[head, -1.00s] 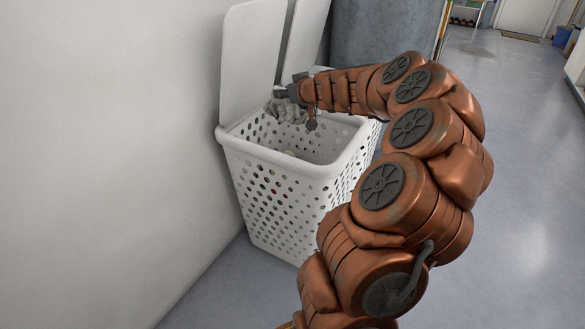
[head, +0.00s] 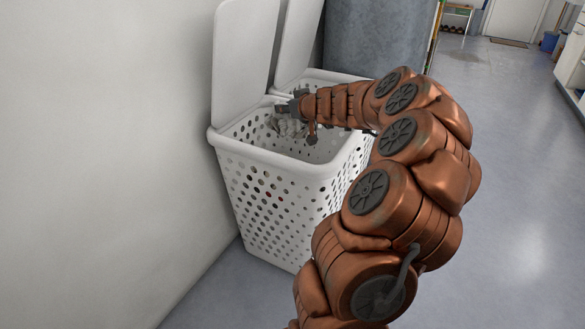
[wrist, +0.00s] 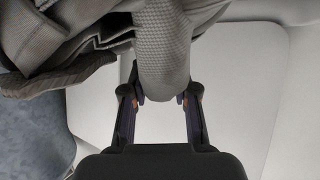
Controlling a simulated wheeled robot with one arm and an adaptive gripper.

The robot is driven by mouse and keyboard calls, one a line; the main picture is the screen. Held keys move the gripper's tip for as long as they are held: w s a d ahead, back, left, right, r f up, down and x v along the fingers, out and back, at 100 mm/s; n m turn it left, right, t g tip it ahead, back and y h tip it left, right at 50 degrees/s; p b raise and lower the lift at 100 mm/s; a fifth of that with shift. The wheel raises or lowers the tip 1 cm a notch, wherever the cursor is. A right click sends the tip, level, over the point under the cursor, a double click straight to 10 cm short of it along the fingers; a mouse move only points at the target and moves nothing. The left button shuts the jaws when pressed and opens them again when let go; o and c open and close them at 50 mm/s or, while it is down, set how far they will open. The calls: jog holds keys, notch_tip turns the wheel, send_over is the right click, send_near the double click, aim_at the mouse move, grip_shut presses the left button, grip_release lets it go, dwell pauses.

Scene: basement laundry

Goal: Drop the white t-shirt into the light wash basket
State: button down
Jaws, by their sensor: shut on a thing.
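The near white perforated laundry basket (head: 270,215) stands against the wall with its lid (head: 243,60) up. My gripper (head: 283,108) is over the far part of this basket's opening, close to the lid hinge. It is shut on a crumpled greyish cloth (head: 290,128), which hangs below it at about rim level. In the wrist view the cloth (wrist: 165,50) looks grey and woven, bunched between the two fingertips, with more folds at upper left. Whether it is the white t-shirt, I cannot tell. No light-wash label is readable on the basket.
A second white basket (head: 345,77) with a raised lid (head: 298,40) stands directly behind the near one. A grey cylinder (head: 375,40) stands behind it. Small dark and red patches show through the near basket's holes. The floor (head: 510,170) to the right is clear.

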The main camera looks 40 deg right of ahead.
jog(key=c, duration=0.8)
grip_release()
jog(key=v, duration=1.2)
